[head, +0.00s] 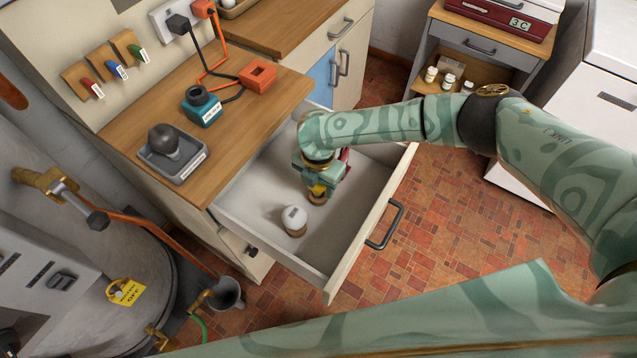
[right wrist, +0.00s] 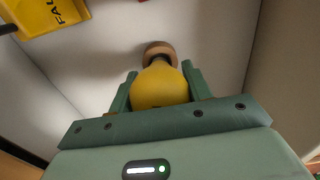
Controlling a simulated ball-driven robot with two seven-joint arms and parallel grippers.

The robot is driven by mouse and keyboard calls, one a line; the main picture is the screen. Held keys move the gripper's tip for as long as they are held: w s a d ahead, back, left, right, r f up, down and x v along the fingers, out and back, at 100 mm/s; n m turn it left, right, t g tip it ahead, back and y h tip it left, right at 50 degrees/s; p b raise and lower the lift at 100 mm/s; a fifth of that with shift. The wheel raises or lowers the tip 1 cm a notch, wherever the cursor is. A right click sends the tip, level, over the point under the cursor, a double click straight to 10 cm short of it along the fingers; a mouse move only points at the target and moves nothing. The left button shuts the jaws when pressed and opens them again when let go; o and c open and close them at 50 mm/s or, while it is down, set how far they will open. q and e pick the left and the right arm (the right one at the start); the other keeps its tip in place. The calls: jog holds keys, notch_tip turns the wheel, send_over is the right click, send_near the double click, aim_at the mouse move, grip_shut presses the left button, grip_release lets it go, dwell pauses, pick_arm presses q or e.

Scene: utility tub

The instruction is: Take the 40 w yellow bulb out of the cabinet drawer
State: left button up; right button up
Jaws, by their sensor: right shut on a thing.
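The cabinet drawer (head: 262,190) is pulled open, its white inside showing. My right gripper (head: 318,188) reaches down into it from above. It is shut on the yellow bulb (head: 319,190), which is mostly hidden by the fingers in the head view. In the right wrist view the yellow bulb (right wrist: 160,88) sits between the two green fingers (right wrist: 160,92), with a tan ring-shaped part (right wrist: 159,52) at its far end. Whether the bulb touches the drawer floor I cannot tell. My left gripper is not in view.
A white bulb (head: 295,219) stands in the drawer near its left wall. A yellow piece with partly cut-off lettering (right wrist: 50,14) shows in the wrist view. The wooden counter (head: 135,120) above holds a dark bulb on a grey tray (head: 187,172) and a teal socket (head: 203,112).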

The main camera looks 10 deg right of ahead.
jog(key=shift+r+p, duration=1.2)
jog(key=shift+r, duration=0.45)
